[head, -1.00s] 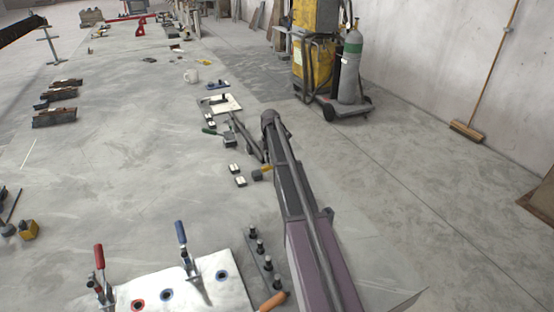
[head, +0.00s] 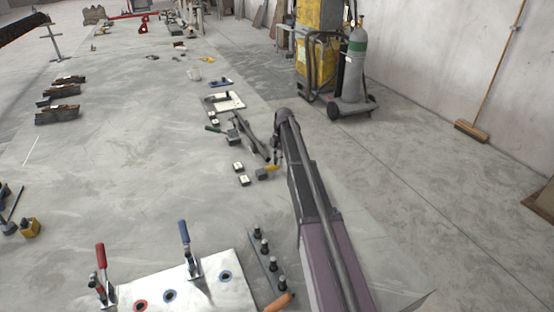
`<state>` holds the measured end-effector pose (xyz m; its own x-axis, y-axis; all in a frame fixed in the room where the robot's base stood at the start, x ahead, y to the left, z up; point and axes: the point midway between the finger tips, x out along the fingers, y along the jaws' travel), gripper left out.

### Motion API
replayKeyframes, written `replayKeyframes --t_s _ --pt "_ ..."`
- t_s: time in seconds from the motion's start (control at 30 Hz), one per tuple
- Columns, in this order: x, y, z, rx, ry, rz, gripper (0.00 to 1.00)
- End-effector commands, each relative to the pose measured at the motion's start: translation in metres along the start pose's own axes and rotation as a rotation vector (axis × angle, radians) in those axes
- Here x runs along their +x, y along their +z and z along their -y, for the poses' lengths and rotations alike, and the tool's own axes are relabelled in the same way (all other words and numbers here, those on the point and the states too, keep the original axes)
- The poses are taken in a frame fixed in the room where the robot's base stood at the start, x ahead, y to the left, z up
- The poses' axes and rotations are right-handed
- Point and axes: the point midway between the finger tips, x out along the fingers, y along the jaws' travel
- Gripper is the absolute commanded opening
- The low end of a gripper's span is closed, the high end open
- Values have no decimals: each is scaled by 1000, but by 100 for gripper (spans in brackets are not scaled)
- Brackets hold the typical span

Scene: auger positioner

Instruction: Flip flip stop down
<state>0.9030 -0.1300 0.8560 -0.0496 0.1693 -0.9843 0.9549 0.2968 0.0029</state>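My arm runs up from the bottom right. Its far end bends down beside a long dark grey bar-like part (head: 250,137) lying on the grey surface. My gripper (head: 277,156) seems to be the small dark shape under that end, too small and hidden to show its fingers. I cannot tell whether it touches anything. A small dark block with a yellow part (head: 267,172) is just below it. No part can be clearly told as the flip stop, and whether one is up or down cannot be seen.
A white plate (head: 215,291) carries a red-handled clamp (head: 101,257) and a blue-handled clamp (head: 185,233). A dark strip with several black knobs (head: 257,262) is beside it. A gas cylinder (head: 353,70) stands on a cart at the back right.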

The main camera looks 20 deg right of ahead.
Motion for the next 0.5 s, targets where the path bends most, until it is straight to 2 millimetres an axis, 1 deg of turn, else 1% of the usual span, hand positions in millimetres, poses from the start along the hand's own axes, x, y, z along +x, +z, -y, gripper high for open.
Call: replayKeyframes --t_s 0.03,0.07,0.5 --pt "0 -1 0 -1 0 -1 54" --pt "0 -1 0 -1 0 -1 62" --pt "1 -5 -1 -5 -1 -6 62"
